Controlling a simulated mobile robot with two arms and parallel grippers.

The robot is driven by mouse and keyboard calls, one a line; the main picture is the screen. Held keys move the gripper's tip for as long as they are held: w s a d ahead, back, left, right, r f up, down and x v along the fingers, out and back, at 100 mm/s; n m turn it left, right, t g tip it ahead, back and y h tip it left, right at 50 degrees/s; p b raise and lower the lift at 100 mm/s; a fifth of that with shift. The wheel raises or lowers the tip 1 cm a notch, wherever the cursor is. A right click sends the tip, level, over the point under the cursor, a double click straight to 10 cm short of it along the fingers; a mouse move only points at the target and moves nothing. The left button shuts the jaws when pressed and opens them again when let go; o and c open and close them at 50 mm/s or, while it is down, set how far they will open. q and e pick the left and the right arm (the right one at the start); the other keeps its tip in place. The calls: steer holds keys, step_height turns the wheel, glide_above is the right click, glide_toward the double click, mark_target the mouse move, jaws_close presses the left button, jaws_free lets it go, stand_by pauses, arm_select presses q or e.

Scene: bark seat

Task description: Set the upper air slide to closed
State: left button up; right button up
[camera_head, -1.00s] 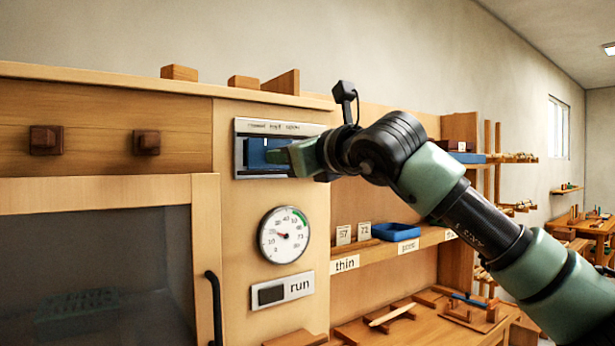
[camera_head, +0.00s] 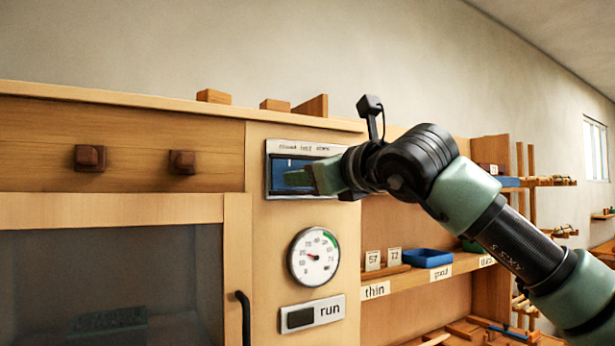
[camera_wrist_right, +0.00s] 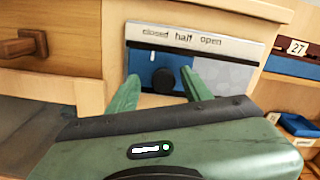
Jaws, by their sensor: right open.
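The upper air slide's plate (camera_wrist_right: 140,63) is blue with a dark round knob (camera_wrist_right: 163,81), set in a metal frame (camera_wrist_right: 193,46) lettered closed, half, open. In the right wrist view a small white mark on the blue plate sits below the word closed. Bare grey backing shows at the right. The slide is also in the head view (camera_head: 283,166), partly covered by my gripper. My right gripper (camera_wrist_right: 158,87) is open, with its green fingers on either side of the knob; I cannot tell whether they touch it. It also shows in the head view (camera_head: 305,178). My left gripper is out of view.
Wooden knobs (camera_head: 90,158) stick out of the drawer front at the left. A shelf (camera_head: 420,275) with a blue tray (camera_head: 428,258) is at the right, below my arm.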

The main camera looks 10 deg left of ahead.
steer(key=b+v, duration=0.3)
steer(key=v, duration=0.4)
steer(key=shift+s+a, duration=0.1)
steer(key=shift+a, duration=0.05)
